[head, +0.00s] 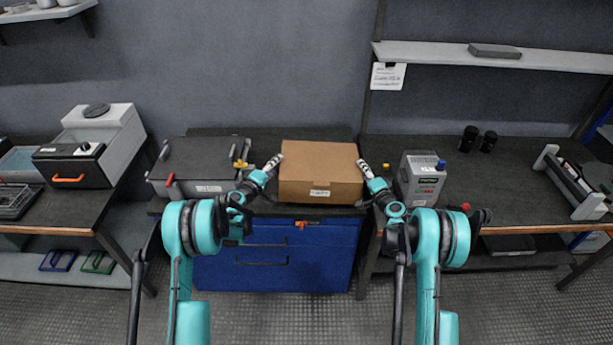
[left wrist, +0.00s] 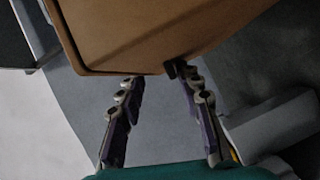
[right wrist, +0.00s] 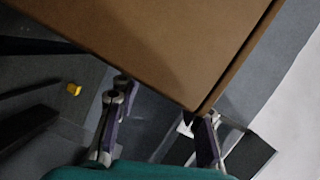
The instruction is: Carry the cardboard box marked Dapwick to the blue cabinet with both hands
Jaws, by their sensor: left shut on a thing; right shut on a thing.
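The brown cardboard box (head: 320,160) is over the dark top of the blue cabinet (head: 275,262), near its front edge. It looks level; I cannot tell whether it touches the top. A small white label is on its front, too small to read. My left gripper (head: 272,166) is shut on the box's left side, and my right gripper (head: 365,170) is shut on its right side. The box's underside and edge fill the upper part of the left wrist view (left wrist: 150,35) and the right wrist view (right wrist: 160,45). The exact finger contact is unclear there.
A dark grey case (head: 198,165) stands left of the box. A grey canister with a blue cap (head: 420,180) stands close on the right, beside my right gripper. A workbench with a grey-white machine (head: 105,135) is at the left. A shelf (head: 490,56) hangs at the upper right.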

